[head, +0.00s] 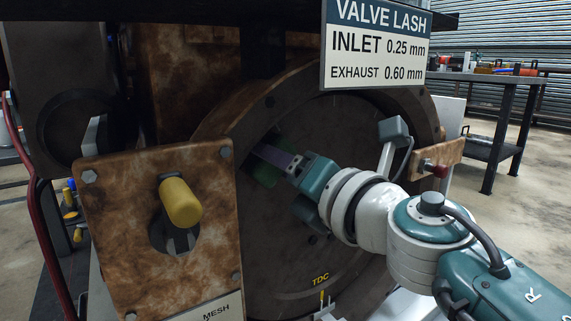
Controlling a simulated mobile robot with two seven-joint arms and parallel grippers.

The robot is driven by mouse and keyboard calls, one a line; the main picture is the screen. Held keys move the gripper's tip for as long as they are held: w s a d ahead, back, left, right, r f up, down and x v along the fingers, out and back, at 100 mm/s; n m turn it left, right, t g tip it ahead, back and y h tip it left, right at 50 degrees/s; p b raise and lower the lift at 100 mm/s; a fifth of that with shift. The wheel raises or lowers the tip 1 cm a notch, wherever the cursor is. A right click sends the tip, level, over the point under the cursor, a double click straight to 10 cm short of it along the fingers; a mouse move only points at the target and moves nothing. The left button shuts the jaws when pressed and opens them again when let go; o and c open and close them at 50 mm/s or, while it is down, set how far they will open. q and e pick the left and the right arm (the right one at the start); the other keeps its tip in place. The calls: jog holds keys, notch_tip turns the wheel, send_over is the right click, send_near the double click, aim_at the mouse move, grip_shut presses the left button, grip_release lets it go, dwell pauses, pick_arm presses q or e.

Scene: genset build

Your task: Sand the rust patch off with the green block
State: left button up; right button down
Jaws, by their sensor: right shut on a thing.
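The green block (268,174) is in the shadow against the dark round face of the large wheel (262,235). My right gripper (278,162) reaches in from the right and is shut on the green block. The block is partly hidden by the gripper's finger, and I cannot tell whether it touches the surface. Brown, rust-like mottling covers the wheel's rim and the plate at the left, but I cannot pick out a separate rust patch. My left gripper is not in view.
A rusty plate (120,220) with a yellow knob (180,202) stands at the left front. A valve lash sign (376,46) hangs above my right arm. A small bracket with a red button (440,171) is at the right. A workbench (500,82) stands behind.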

jog(key=shift+s+a+f+b, duration=0.45)
jog(key=shift+a+f+b, duration=0.2)
jog(key=shift+f, duration=0.2)
jog(key=shift+w+d+r+p, duration=0.25)
jog(key=shift+r+p, duration=0.25)
jog(key=shift+r, duration=0.05)
jog(key=shift+w+d+r, duration=0.25)
jog(key=shift+d+r, duration=0.1)
jog(key=p+v, duration=0.4)
jog(key=v, duration=0.8)
jog(key=shift+p, duration=0.4)
